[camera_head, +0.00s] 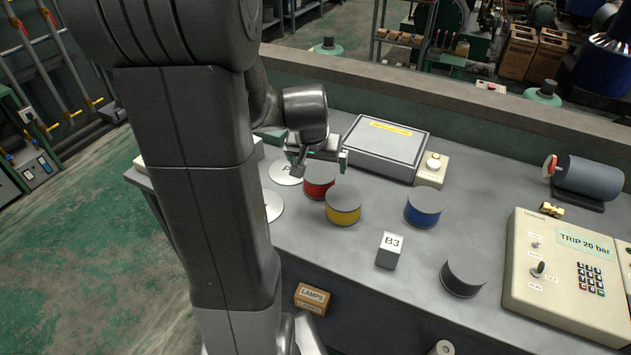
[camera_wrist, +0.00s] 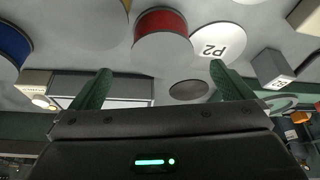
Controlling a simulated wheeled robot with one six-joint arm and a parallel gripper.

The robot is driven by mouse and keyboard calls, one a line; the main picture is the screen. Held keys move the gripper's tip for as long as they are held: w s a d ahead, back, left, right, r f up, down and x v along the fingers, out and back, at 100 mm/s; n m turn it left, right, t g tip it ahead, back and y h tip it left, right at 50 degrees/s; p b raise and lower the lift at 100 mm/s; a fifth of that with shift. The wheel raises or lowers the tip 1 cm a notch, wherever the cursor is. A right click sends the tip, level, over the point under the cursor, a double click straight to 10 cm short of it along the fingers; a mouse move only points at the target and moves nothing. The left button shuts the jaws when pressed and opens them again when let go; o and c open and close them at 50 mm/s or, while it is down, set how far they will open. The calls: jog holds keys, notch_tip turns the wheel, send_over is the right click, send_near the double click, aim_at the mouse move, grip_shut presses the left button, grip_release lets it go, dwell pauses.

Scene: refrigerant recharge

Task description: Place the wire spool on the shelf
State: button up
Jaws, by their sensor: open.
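Which is the wire spool I cannot tell for sure. My gripper (camera_head: 325,158) is open and empty above the bench, behind the red drum. In the wrist view my open fingers (camera_wrist: 163,88) frame bare bench and a dark disc (camera_wrist: 189,90), with the red drum (camera_wrist: 160,30) beyond.
A grey case (camera_head: 386,146) and a beige button box (camera_head: 431,171) stand at the back. A B3 block (camera_head: 390,251), grey motor (camera_head: 588,178) and TRIP 20 bar panel (camera_head: 567,270) are to the right. A white P2 disc (camera_wrist: 216,44) lies beside the red drum.

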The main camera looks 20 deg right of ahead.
aim_at(319, 174)
jog(key=shift+x, duration=4.75)
jog(key=shift+a, duration=0.2)
jog(key=shift+c, duration=0.4)
jog(key=shift+w, duration=0.1)
jog(key=c, duration=1.4)
